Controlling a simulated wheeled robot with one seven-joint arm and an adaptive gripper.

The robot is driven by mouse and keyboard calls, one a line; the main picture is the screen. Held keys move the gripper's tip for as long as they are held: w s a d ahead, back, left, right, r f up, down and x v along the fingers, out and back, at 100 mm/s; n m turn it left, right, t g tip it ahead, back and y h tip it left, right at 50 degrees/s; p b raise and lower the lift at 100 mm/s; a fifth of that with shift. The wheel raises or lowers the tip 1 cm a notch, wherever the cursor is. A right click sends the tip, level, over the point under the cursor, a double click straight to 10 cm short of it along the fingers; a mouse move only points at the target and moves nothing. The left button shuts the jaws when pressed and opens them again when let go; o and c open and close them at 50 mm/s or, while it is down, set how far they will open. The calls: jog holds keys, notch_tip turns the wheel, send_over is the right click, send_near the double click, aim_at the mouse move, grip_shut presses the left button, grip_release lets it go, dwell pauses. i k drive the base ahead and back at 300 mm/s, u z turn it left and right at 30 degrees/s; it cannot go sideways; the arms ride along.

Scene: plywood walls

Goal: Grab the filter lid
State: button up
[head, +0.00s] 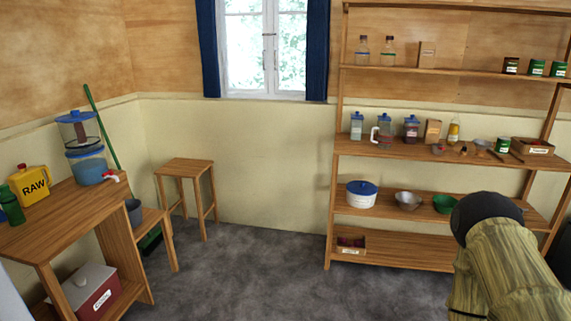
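The water filter (86,150) stands on the wooden table at the left, with a clear upper vessel over a blue-tinted lower one. Its blue filter lid (76,116) sits on top of the upper vessel, with a small dark knob in the middle. A white and red tap sticks out at the filter's lower right. My arm, in a yellowish sleeve with a dark rounded end, shows at the lower right, far from the filter. My gripper is not visible.
A yellow RAW jug (30,184) and a green bottle (10,205) stand left of the filter. A green pole (102,128) leans behind it. A stool (186,168) stands by the wall. Laden shelves (400,148) fill the right. The grey floor (260,270) between is clear.

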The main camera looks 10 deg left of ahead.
aim_at(75, 116)
jog(key=u, duration=0.35)
jog(key=i, duration=1.65)
jog(key=u, duration=1.35)
jog(key=i, duration=1.75)
jog(key=u, duration=0.8)
